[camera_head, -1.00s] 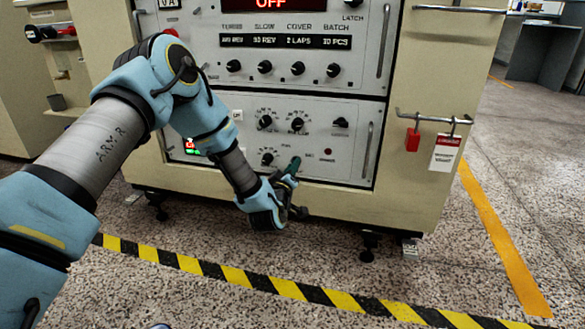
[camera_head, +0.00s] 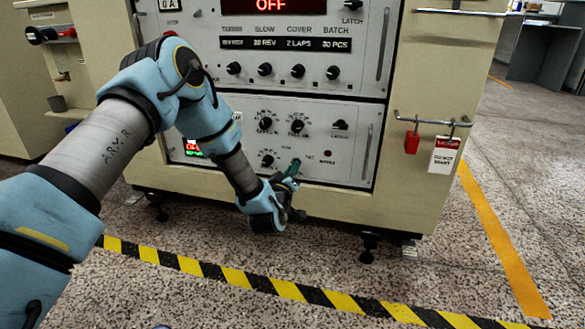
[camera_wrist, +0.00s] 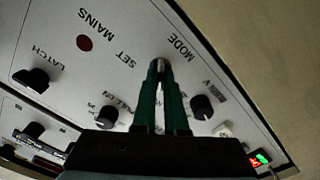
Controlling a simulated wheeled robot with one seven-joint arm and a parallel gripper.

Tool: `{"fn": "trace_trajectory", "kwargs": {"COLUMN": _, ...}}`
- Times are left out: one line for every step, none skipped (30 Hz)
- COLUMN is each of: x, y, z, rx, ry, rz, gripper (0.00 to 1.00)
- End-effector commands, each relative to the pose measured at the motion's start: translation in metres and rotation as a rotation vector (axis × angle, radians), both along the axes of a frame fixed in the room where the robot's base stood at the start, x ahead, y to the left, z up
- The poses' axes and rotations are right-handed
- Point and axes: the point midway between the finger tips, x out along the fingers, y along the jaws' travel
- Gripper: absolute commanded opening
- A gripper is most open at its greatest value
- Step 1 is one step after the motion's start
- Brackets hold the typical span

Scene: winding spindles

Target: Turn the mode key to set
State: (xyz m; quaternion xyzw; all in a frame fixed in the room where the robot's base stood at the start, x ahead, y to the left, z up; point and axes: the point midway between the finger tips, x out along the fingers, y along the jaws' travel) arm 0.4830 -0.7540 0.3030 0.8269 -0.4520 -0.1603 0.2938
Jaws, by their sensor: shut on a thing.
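The mode key (camera_wrist: 161,66) shows in the wrist view only as a small pale metal bit between the green fingertips. My gripper (camera_wrist: 160,70) is shut on it, with the fingertips close to the grey panel. The MODE (camera_wrist: 179,48) and SET (camera_wrist: 126,60) labels stand on either side of the fingertips and read upside down. The key's turned angle cannot be made out. In the head view my gripper (camera_head: 293,168) is at the lower panel (camera_head: 345,165), near its bottom edge, and the key is hidden.
Several black knobs are near, one (camera_wrist: 202,107) beside the fingers in the wrist view and the latch knob (camera_wrist: 33,79) further left. A red tag (camera_head: 411,142) and a white tag (camera_head: 445,154) hang from a rail at the right. Striped tape (camera_head: 260,282) crosses the floor.

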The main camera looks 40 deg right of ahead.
Motion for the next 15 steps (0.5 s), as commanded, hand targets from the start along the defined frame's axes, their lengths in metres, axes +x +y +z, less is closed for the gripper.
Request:
{"fn": "trace_trajectory", "kwargs": {"x": -0.001, "y": -0.0003, "z": 0.0021, "rx": 0.018, "ry": -0.024, "rz": -0.001, "gripper": 0.0}}
{"fn": "trace_trajectory", "kwargs": {"x": -0.0012, "y": -0.0003, "z": 0.0022, "rx": 0.029, "ry": -0.043, "rz": -0.001, "gripper": 0.0}}
{"fn": "trace_trajectory", "kwargs": {"x": -0.0014, "y": -0.0004, "z": 0.0024, "rx": 0.046, "ry": -0.069, "rz": -0.001, "gripper": 0.0}}
{"fn": "trace_trajectory", "kwargs": {"x": -0.0015, "y": -0.0005, "z": 0.0026, "rx": 0.06, "ry": -0.09, "rz": -0.001, "gripper": 0.0}}
{"fn": "trace_trajectory", "kwargs": {"x": -0.0012, "y": -0.0003, "z": 0.0028, "rx": 0.073, "ry": -0.111, "rz": -0.001, "gripper": 0.0}}
{"fn": "trace_trajectory", "kwargs": {"x": -0.0012, "y": -0.0004, "z": 0.0029, "rx": 0.093, "ry": -0.141, "rz": -0.001, "gripper": 0.0}}
{"fn": "trace_trajectory", "kwargs": {"x": -0.0017, "y": -0.0008, "z": 0.0029, "rx": 0.107, "ry": -0.165, "rz": -0.002, "gripper": 0.0}}
{"fn": "trace_trajectory", "kwargs": {"x": -0.0017, "y": -0.0007, "z": 0.003, "rx": 0.122, "ry": -0.189, "rz": -0.002, "gripper": 0.0}}
{"fn": "trace_trajectory", "kwargs": {"x": -0.0015, "y": -0.0006, "z": 0.0028, "rx": 0.143, "ry": -0.22, "rz": -0.003, "gripper": 0.0}}
{"fn": "trace_trajectory", "kwargs": {"x": -0.0019, "y": -0.0009, "z": 0.0028, "rx": 0.159, "ry": -0.245, "rz": -0.003, "gripper": 0.0}}
{"fn": "trace_trajectory", "kwargs": {"x": -0.0021, "y": -0.0008, "z": 0.0027, "rx": 0.175, "ry": -0.269, "rz": -0.003, "gripper": 0.0}}
{"fn": "trace_trajectory", "kwargs": {"x": -0.0016, "y": -0.0006, "z": 0.0025, "rx": 0.195, "ry": -0.301, "rz": -0.002, "gripper": 0.0}}
{"fn": "trace_trajectory", "kwargs": {"x": -0.0019, "y": -0.0006, "z": 0.0026, "rx": 0.21, "ry": -0.325, "rz": -0.002, "gripper": 0.0}}
{"fn": "trace_trajectory", "kwargs": {"x": -0.0021, "y": -0.0008, "z": 0.0027, "rx": 0.227, "ry": -0.35, "rz": -0.002, "gripper": 0.0}}
{"fn": "trace_trajectory", "kwargs": {"x": -0.0018, "y": -0.0007, "z": 0.0027, "rx": 0.247, "ry": -0.382, "rz": -0.002, "gripper": 0.0}}
